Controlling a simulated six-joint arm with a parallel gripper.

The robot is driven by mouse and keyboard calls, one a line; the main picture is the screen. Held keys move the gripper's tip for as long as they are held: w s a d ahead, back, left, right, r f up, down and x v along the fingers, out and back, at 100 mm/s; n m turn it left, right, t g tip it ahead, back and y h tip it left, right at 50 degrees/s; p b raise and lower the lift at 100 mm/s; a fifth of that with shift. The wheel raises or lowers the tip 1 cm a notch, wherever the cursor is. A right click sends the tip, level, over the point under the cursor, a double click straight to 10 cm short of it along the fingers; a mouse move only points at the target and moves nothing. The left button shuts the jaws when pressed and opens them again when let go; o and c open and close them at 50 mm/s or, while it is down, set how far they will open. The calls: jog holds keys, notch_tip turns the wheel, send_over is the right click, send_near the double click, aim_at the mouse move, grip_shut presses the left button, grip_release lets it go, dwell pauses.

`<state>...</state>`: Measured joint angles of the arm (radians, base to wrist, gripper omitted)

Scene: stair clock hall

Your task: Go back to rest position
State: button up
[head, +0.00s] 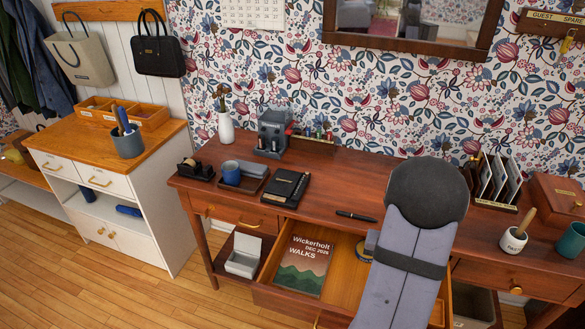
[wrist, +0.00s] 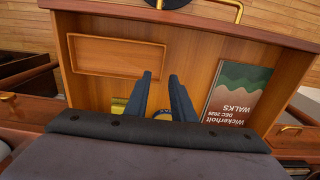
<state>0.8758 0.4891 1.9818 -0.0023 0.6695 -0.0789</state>
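My gripper (wrist: 161,76) points down into an open desk drawer (wrist: 190,45). Its two dark blue fingers stand apart, with bare drawer floor showing between the tips. A small round thing (head: 369,244) lies in the drawer beside my arm; part of it shows low between the fingers in the wrist view (wrist: 163,115), but I cannot tell what it is. A booklet marked "Wickerholt Walks" (head: 302,265) lies flat in the drawer, also in the wrist view (wrist: 232,92). In the head view my arm hides the gripper and the drawer's right part.
A yellow-green item (wrist: 118,106) lies left of the fingers.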

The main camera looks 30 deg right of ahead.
jog(key=s+a+g+y, duration=0.2)
jog(key=s+a, duration=0.5)
jog(key=a, duration=0.4)
jog(key=w+a+r+n+t+h+p, duration=0.1)
jog(key=w+a+r+n+p, duration=0.15)
jog(key=a+r+n, duration=0.5)
jog(key=w+a+r+n+t+h+p, duration=0.1)
jog(key=w+a+r+n+p, duration=0.2)
jog(key=a, duration=0.8)
notch_tip(320, 180, down, 49)
jog(key=s+m+b, duration=0.1)
jog(key=b, duration=4.9)
jog(key=shift+a+f+b, duration=0.15)
jog(key=shift+f+b, duration=0.05)
jog(key=shift+b, duration=0.15)
jog(key=shift+s, duration=0.1)
